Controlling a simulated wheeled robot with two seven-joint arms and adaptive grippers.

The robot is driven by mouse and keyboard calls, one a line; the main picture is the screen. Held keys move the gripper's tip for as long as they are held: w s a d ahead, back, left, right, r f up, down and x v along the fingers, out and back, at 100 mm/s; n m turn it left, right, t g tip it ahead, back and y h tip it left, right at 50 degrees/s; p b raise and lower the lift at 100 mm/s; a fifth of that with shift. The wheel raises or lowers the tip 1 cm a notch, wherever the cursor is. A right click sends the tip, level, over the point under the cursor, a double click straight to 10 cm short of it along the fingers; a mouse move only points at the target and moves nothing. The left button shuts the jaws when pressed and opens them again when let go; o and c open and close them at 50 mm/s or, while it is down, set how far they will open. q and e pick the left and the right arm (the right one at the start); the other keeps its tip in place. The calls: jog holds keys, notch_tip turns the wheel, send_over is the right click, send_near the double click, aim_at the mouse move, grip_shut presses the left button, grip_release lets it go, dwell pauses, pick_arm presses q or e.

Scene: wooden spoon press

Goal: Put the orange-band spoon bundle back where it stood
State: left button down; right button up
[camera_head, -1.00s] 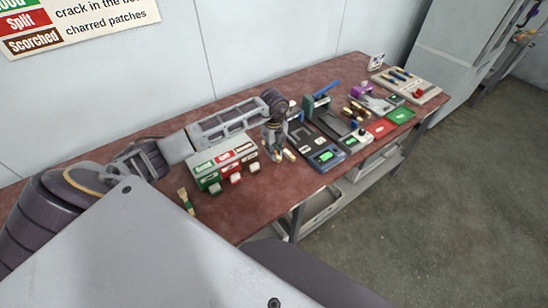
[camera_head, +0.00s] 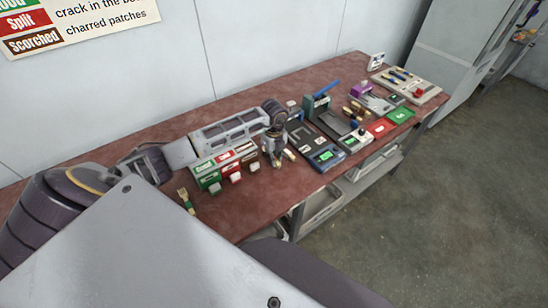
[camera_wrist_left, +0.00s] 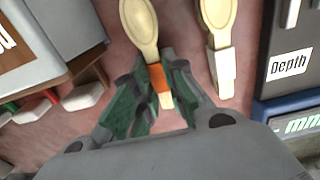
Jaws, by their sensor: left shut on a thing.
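The orange-band spoon bundle (camera_wrist_left: 160,80) is pale wood with an orange band near its lower end. In the left wrist view its spoon bowl points to the top of the picture. My left gripper (camera_wrist_left: 152,92) is shut on it at the band, one green-padded finger on each side. In the head view my left gripper (camera_head: 274,157) points down at the front middle of the bench, right of the sorting box. The bundle is mostly hidden by the gripper there. I cannot tell whether it touches the bench. My right gripper is not in view.
The labelled box (camera_head: 222,163) is on the left. A dark gauge with a green display (camera_head: 325,155) is on the right.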

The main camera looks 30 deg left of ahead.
pick_arm(q)
jog(key=c, duration=1.6)
grip_release()
jog(key=shift+o, duration=0.7)
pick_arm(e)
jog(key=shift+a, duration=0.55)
pick_arm(q)
jog(key=shift+r, duration=0.6)
notch_tip(320, 180, up, 11)
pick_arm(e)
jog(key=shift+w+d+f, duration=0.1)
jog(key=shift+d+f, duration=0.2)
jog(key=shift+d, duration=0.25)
